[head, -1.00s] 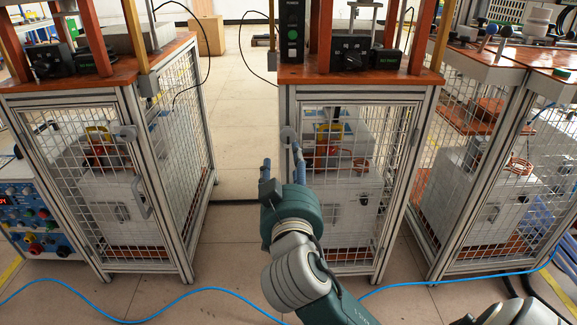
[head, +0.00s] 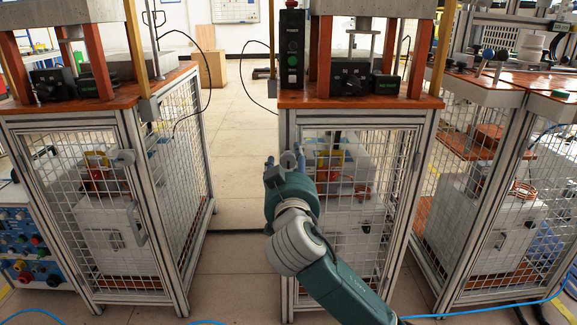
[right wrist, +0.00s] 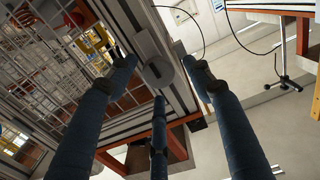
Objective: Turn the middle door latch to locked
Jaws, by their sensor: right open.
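The middle door latch (head: 288,160) is a small grey round knob on the left post of the middle cage door (head: 345,215). In the right wrist view the latch (right wrist: 158,72) shows as a grey disc with a short tab on the door frame. My right gripper (head: 285,158) is at the latch, with its blue fingers spread to either side of it. In the right wrist view the gripper (right wrist: 159,66) is open and empty, with the latch between its fingertips; I cannot tell whether they touch. My left gripper is not in view.
A left cage (head: 100,215) with its own grey latch (head: 123,157) and a right cage (head: 490,210) flank the middle one. The wooden top (head: 350,101) of the middle cage carries a control box (head: 291,50). Open floor (head: 240,130) lies between the left and middle cages.

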